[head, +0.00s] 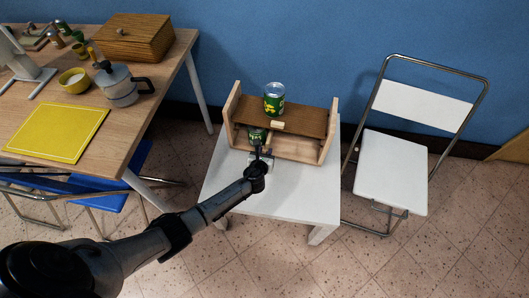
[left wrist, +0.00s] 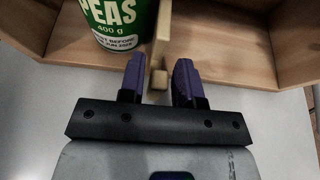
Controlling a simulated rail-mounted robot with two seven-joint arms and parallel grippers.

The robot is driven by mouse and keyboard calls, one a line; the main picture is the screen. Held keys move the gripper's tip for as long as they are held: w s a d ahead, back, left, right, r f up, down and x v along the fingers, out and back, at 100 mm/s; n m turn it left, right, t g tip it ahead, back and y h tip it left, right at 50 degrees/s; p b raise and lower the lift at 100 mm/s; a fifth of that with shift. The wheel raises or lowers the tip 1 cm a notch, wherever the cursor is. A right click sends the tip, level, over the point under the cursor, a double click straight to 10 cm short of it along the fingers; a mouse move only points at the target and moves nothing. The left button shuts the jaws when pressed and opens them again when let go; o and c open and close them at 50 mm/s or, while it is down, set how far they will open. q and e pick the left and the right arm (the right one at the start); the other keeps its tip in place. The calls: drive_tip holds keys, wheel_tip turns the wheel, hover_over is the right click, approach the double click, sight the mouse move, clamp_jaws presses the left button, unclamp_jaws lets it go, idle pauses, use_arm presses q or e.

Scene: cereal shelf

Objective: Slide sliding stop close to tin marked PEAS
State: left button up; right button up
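The green tin marked PEAS (left wrist: 118,20) stands upright in the shelf's lower level; it also shows in the head view (head: 256,134). The sliding stop (left wrist: 160,52), a narrow pale wooden piece, stands just right of the tin in the left wrist view, with at most a narrow gap at the tin's base. My left gripper (left wrist: 159,82) has its purple fingers on both sides of the stop's front end, drawn in close around it. My right gripper is in neither view.
The wooden shelf (head: 326,140) stands on a white table (head: 270,202). Another green tin (head: 274,98) stands on its upper board (head: 310,120). The lower level right of the stop looks empty. A white folding chair (head: 392,170) stands at right, a wooden table (head: 140,130) at left.

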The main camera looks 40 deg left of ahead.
use_arm(q)
drive_tip(key=shift+o, duration=0.9)
drive_tip(key=shift+s+r, duration=0.15)
drive_tip(key=p+v, duration=0.7)
drive_tip(key=v, duration=0.6)
drive_tip(key=shift+s, duration=0.2)
drive_tip(key=shift+d+r, duration=0.1)
